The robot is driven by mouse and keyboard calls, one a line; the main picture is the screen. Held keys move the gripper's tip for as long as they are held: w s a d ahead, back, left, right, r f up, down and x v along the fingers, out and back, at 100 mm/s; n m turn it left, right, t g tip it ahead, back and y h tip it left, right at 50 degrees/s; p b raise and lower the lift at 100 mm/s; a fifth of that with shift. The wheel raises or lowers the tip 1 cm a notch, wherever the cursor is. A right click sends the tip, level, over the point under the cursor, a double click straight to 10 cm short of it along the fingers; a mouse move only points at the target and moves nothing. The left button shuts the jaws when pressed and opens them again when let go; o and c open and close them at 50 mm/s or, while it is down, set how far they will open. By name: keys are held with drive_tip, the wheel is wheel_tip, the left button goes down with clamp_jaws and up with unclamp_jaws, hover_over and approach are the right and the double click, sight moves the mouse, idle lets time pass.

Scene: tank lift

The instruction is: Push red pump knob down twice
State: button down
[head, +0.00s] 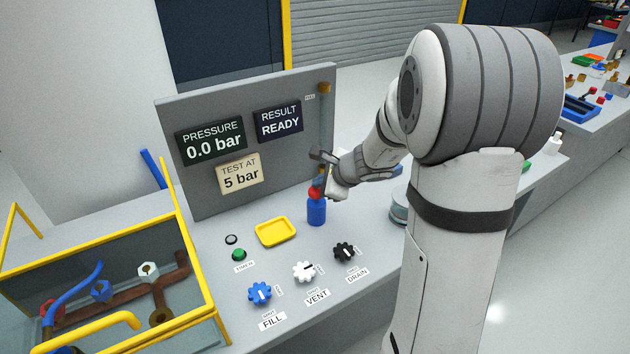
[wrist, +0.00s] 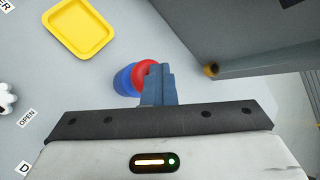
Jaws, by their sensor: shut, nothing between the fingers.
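The pump has a blue cylinder body (head: 316,212) standing on the grey bench, with a red knob (head: 315,193) on top. In the wrist view the red knob (wrist: 146,72) shows beside the blue body (wrist: 125,80), partly covered by my fingers. My gripper (head: 320,178) is shut and empty, with its fingers pointing down right at the red knob. My gripper also shows in the wrist view (wrist: 158,75). I cannot tell whether the fingertips touch the knob or sit just above it.
A panel (head: 265,100) behind reads 0.0 bar, READY and test at 5 bar. A yellow tray (head: 276,233), a green button (head: 239,255) and blue (head: 260,293), white (head: 303,271) and black (head: 344,251) valve knobs lie in front. A yellow-framed tank (head: 110,290) stands left.

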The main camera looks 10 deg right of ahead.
drive_tip(key=shift+f+b, duration=0.3)
drive_tip(key=shift+f, duration=0.15)
drive_tip(key=shift+r, duration=0.1)
drive_tip(key=shift+r+p, duration=2.1)
drive_tip(key=shift+r, duration=0.4)
wheel_tip(320, 180, up, 5)
drive_tip(key=p, duration=0.4)
idle(1.5)
